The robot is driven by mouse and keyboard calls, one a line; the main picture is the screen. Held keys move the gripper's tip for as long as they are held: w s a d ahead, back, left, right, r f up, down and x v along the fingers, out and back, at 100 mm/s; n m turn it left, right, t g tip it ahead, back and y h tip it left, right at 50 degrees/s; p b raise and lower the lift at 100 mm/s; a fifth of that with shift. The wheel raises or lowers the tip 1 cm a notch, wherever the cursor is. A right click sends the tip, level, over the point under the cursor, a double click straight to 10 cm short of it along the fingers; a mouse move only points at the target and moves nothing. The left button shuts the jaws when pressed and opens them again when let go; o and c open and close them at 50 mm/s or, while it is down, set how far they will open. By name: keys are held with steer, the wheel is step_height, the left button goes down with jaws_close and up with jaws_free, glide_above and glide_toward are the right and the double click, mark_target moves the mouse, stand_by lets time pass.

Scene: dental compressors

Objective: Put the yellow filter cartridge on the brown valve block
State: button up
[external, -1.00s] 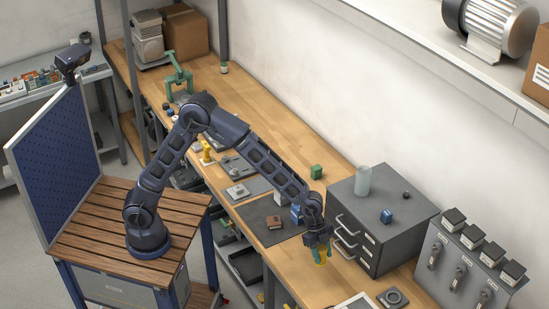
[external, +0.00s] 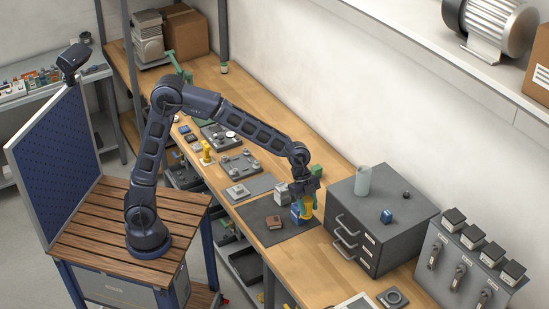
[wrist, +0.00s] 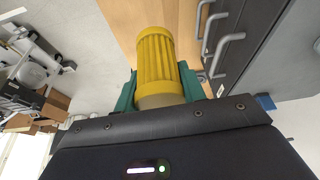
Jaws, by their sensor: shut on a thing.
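My gripper (external: 306,205) is shut on the yellow filter cartridge (external: 307,211), above the right part of the dark mat. In the wrist view the ribbed yellow cartridge (wrist: 157,62) stands out between the green fingers, its pale grey lower part between them. The brown valve block (external: 274,223) lies on the dark mat, to the left of my gripper and apart from the cartridge. A blue block (external: 296,214) is close beside the cartridge in the external view; whether they touch cannot be told.
The grey drawer cabinet (external: 350,243) stands to the right, with a glass cylinder (external: 363,180) and a blue part (external: 386,216) on top. A light grey part (external: 281,193) is behind the blue block. The dark mat (external: 262,207) has bare space around the brown block.

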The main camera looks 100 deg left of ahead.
steer(key=s+a+r, duration=0.2)
steer(key=s+a, duration=1)
steer(key=s, duration=0.3)
glide_above(275, 221)
steer(key=shift+m, duration=0.3)
step_height(275, 221, down, 20)
steer(key=shift+f, duration=0.15)
steer(key=o, duration=1)
steer(key=shift+f, duration=0.1)
steer(key=v, duration=1.2)
